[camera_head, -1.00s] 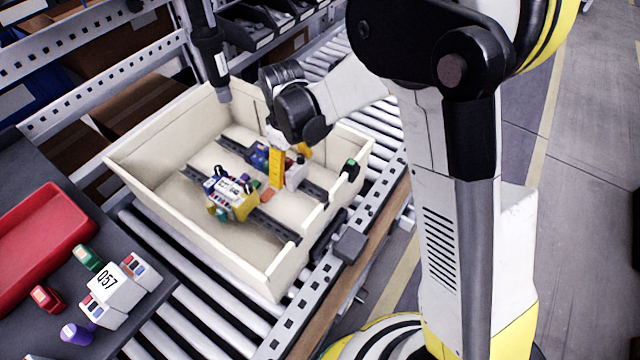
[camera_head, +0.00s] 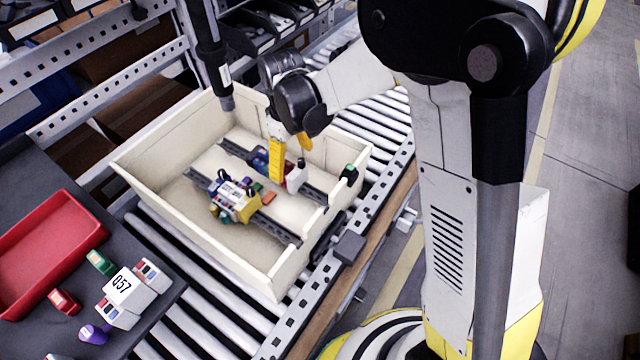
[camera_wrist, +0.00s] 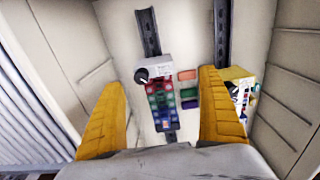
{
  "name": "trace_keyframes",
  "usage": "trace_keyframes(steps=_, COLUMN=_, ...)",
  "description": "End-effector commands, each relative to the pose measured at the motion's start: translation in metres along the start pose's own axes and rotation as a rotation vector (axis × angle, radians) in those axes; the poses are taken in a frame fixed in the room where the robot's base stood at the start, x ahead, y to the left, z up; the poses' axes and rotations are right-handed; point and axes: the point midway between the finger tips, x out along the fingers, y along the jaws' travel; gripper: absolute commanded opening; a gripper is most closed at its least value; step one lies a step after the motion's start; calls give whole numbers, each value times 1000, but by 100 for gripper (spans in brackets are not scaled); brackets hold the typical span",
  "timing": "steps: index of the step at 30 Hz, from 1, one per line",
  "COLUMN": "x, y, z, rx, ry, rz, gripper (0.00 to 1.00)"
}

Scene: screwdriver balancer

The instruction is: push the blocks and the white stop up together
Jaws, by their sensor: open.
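My gripper (camera_head: 291,162) is open over the far rail (camera_head: 236,150) in the cream box, with its yellow fingers pointing down. In the wrist view the fingers (camera_wrist: 159,84) stand either side of that rail. The white stop (camera_wrist: 154,70), with a black knob, sits on the rail between them. A row of small coloured blocks (camera_wrist: 161,102) adjoins it on the rail. In the head view the white stop (camera_head: 297,178) shows beside the fingers, and blue blocks (camera_head: 257,160) show behind them. Contact between fingers and blocks cannot be told.
The near rail (camera_head: 276,229) carries a second group of blocks with a yellow end piece (camera_head: 248,208). Loose blocks, one orange (camera_wrist: 187,75), lie between the rails. The box walls (camera_head: 185,225) enclose the work. A black hanging tool (camera_head: 213,60) is at the back left.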

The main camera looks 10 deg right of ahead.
Motion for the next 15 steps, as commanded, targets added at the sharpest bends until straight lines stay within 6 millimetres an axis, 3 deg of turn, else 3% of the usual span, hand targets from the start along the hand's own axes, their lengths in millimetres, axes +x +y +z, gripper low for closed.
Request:
trace_keyframes(steps=1, x=-14, y=0, z=1, rx=0, ry=0, rz=0, gripper=88)
trace_keyframes(steps=15, x=-84, y=0, z=6, rx=0, ry=0, rz=0, gripper=88)
